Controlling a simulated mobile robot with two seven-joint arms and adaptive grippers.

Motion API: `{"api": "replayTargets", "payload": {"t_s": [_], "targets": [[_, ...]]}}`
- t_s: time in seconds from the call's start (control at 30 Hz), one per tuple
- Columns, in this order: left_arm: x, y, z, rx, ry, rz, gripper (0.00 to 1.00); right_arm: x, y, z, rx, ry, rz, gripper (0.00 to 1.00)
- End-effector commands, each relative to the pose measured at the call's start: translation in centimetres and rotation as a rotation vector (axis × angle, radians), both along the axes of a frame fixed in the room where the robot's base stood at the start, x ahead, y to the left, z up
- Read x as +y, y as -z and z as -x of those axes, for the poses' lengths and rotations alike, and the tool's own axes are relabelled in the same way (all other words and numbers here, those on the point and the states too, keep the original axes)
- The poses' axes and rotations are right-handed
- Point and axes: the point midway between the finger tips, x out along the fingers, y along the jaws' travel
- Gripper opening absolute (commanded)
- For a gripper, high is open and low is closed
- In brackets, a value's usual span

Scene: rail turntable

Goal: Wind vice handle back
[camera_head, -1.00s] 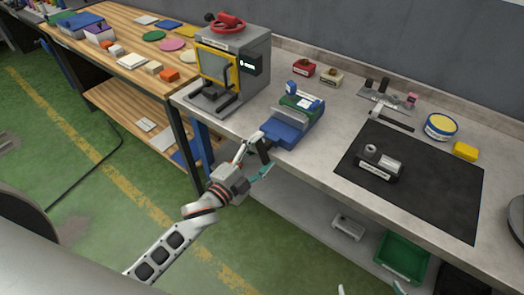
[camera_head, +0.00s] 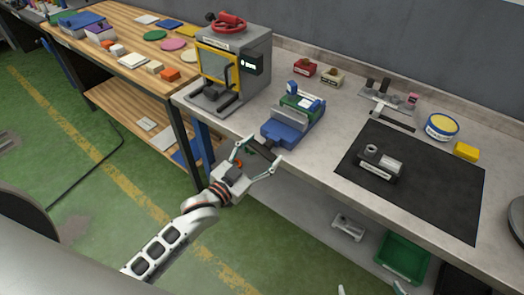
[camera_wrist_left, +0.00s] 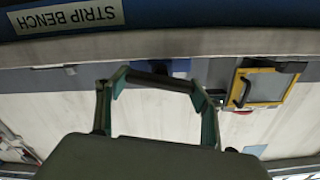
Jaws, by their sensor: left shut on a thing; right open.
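The blue vice (camera_head: 281,133) sits at the front edge of the grey bench, with a grey jaw face and a green part (camera_head: 300,104) behind its blue front. My left gripper (camera_head: 262,152) is just in front of the vice with its fingers set wide apart. In the left wrist view, a dark bar (camera_wrist_left: 160,80), apparently the vice handle, spans between its two fingertips, which bear on the bar's ends. The handle is hard to make out in the head view. Two pale fingertips of my right gripper (camera_head: 370,289) show at the bottom edge, apart and empty.
A grey machine with a yellow-framed window (camera_head: 218,66) stands left of the vice. A black mat (camera_head: 430,195) with a grey part on it lies to the right. A green bin (camera_head: 402,257) is on the lower shelf. Bare bench lies between vice and mat.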

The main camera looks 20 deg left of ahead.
Motion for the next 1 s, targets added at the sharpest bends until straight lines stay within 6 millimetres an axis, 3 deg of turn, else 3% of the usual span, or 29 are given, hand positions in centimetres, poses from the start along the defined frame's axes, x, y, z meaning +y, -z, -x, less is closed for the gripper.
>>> {"api": "replayTargets", "payload": {"t_s": [0.4, 0.9, 0.93, 1.0], "targets": [[0.13, -0.02, -0.06, 0.057, -0.001, 0.159, 0.45, 0.03, -0.05, -0.07, -0.001, 0.006, -0.003, 1.0], [0.11, 0.03, -0.04, 0.065, 0.0, 0.176, 0.45, 0.22, -0.1, -0.11, -0.001, 0.011, -0.009, 1.0], [0.11, 0.03, -0.04, 0.065, 0.0, 0.176, 0.69, 0.22, -0.1, -0.11, -0.001, 0.011, -0.009, 1.0], [0.11, 0.03, -0.04, 0.065, 0.0, 0.176, 0.83, 0.2, -0.09, -0.11, -0.001, 0.011, -0.009, 1.0]]}}
